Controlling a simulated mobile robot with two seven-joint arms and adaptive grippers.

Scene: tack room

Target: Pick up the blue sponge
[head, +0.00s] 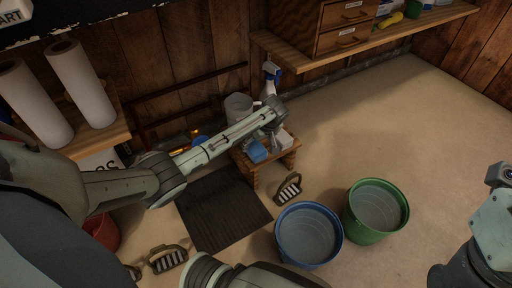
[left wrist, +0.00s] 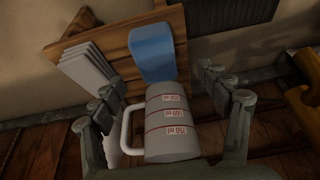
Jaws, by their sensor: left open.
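The blue sponge (head: 257,151) lies on a small wooden stool (head: 263,167) at its front left in the head view. My left gripper (head: 270,132) is over the stool, close to the sponge, with its fingers open and nothing gripped. In the left wrist view the sponge (left wrist: 152,52) shows above and between the open fingers of my left gripper (left wrist: 165,95), apart from both. A grey measuring jug (left wrist: 168,122) with a white handle shows between the fingers in that view. My right gripper is out of view; only part of my right arm shows.
A white stack (head: 284,142) lies right of the sponge, and the jug (head: 238,107) stands behind. A blue bucket (head: 308,258), green bucket (head: 353,229) and brush (head: 288,188) are on the floor. The right floor is clear.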

